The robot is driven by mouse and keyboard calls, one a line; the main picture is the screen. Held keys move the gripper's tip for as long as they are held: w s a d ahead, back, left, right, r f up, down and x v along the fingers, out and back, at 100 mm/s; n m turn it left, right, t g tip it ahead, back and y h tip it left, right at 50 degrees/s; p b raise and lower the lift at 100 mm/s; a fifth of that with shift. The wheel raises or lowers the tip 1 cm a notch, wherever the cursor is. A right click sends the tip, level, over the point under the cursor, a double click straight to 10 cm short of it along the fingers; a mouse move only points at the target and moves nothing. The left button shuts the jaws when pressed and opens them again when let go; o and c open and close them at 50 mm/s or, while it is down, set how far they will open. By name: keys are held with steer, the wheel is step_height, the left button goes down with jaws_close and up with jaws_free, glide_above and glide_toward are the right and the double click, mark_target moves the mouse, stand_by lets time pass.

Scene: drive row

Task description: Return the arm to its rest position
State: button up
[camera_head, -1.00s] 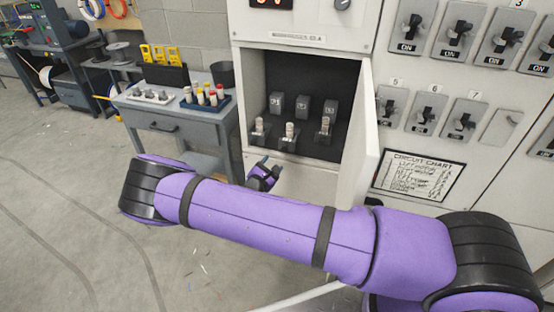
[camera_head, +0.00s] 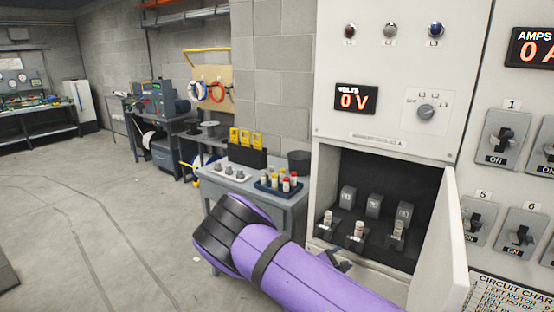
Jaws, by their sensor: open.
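My purple arm (camera_head: 300,272) with its black joint (camera_head: 233,230) crosses the lower middle of the head view, in front of the cabinet and the small table. Only a small dark part of my gripper (camera_head: 338,261) shows behind the arm, just below the open compartment (camera_head: 380,170). Its fingers are mostly hidden, and I see nothing held. Several fuses, such as one pale fuse (camera_head: 359,231), stand in holders in the compartment, apart from the gripper.
The cabinet door (camera_head: 440,240) stands open to the right of the compartment. A grey table (camera_head: 295,211) with a fuse tray (camera_head: 268,187) and yellow meters (camera_head: 245,137) is at the cabinet's left. Breaker switches (camera_head: 505,140) line the right. The floor (camera_head: 100,220) at left is clear.

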steer(key=s+d+r+m+g+y, duration=0.3)
steer(key=s+r+m, duration=0.2)
steer(key=r, duration=0.5)
steer(key=s+d+r+m+g+y, duration=0.25)
steer(key=s+r+m, duration=0.3)
steer(key=r, duration=0.55)
steer(key=s+d+r+m+g+y, duration=0.3)
steer(key=s+d+r+m+g, duration=0.15)
steer(key=r, duration=0.55)
steer(key=s+r+m+t+y, duration=0.1)
steer(key=s+r, duration=0.3)
steer(key=s, duration=0.4)
steer(key=s+a+r+m+t+y, duration=0.1)
steer(key=s+r+t+y, duration=0.1)
steer(key=s+r, duration=0.3)
steer(key=s+a+r+m+t+y, duration=0.1)
steer(key=s+r, duration=0.3)
steer(key=s, duration=0.6)
steer(key=shift+s+a+r+t+y, duration=0.15)
steer(key=shift+s+r+t+y, duration=0.2)
steer(key=shift+t+y, duration=0.3)
steer(key=shift+c, duration=0.2)
